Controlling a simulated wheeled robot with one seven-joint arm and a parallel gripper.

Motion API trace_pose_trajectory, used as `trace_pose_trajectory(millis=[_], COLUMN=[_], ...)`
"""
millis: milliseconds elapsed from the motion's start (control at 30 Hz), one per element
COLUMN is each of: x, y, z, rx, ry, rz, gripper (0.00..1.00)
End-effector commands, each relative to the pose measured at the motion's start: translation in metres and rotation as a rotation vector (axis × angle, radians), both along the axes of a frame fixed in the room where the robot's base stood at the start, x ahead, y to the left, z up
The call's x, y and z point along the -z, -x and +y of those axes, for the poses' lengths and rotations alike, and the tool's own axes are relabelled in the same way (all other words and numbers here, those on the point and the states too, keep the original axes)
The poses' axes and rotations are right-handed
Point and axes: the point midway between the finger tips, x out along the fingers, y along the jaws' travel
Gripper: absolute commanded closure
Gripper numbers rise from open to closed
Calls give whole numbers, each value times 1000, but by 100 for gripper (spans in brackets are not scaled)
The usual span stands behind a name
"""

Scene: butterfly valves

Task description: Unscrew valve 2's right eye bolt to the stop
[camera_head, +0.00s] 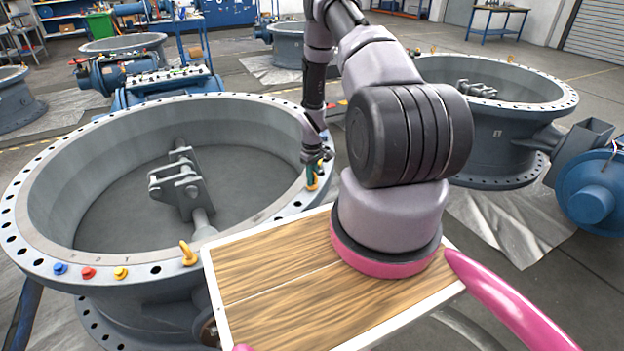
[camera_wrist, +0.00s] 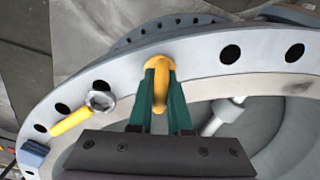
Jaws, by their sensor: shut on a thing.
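The large grey valve (camera_head: 120,262) at left in the head view has a flat bolted rim with a yellow eye bolt (camera_head: 313,184) on its right side. My gripper (camera_head: 315,170) is over that eye bolt, pointing down. In the wrist view, the green fingers of my gripper (camera_wrist: 160,92) are shut on the yellow eye bolt (camera_wrist: 158,64), one on each side of its ring. The eye bolt's thread and its seat in the rim are hidden. A second yellow eye bolt (camera_head: 188,254) stands on the near part of the rim.
In the wrist view, a yellow piece with a grey ring (camera_wrist: 85,114) and a blue block (camera_wrist: 34,154) are on the rim beside my gripper. Blue, red and yellow markers (camera_head: 89,272) sit on the near rim. Another valve (camera_head: 500,125) stands at right.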

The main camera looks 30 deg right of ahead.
Motion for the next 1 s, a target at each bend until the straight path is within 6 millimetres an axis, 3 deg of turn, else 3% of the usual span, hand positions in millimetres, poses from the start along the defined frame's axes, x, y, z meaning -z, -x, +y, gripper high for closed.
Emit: trace_pose_trajectory(millis=[600, 1000], x=[-1, -1], y=[-2, -2], z=[-1, 0], rx=[-545, -723], ry=[1, 2], rz=[-3, -4], gripper=[100, 100])
